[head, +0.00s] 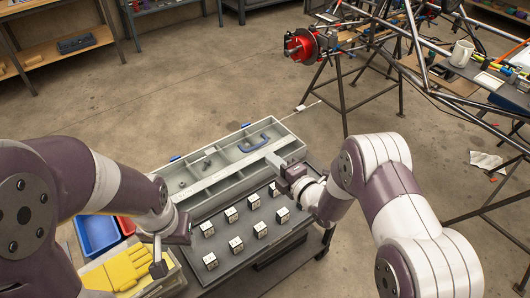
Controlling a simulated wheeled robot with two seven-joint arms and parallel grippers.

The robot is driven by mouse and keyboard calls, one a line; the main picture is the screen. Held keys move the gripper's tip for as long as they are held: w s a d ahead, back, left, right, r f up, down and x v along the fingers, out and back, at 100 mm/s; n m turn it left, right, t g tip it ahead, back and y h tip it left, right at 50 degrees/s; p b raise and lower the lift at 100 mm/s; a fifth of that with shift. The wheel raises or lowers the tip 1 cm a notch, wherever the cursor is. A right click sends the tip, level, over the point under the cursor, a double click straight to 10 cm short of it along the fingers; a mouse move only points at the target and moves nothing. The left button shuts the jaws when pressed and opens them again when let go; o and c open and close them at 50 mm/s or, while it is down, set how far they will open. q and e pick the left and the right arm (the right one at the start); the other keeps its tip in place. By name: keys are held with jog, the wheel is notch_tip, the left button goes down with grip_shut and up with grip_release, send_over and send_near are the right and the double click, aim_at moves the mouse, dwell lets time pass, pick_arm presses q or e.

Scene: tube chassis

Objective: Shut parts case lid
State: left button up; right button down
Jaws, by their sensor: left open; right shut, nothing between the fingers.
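The parts case (234,176) is a long grey-green box with compartments, standing open at the back of the dark bench. Small parts and a blue handle-like piece (254,143) show in it, and blue latches stick out at its far edge. I cannot clearly tell the lid from the body. My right gripper (274,160) is shut and empty, over the right end of the case; I cannot tell if it touches. My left gripper (157,257) is open and empty, left of the bench's front part, near the yellow gloves.
Several white cubes (238,244) stand on the dark bench top (265,262) in front of the case. Yellow gloves (122,271), a blue bin (97,233) and a red bin lie at left. A tube chassis (412,68) stands at the back right.

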jog(key=x, duration=0.4)
jog(key=shift+a, duration=0.1)
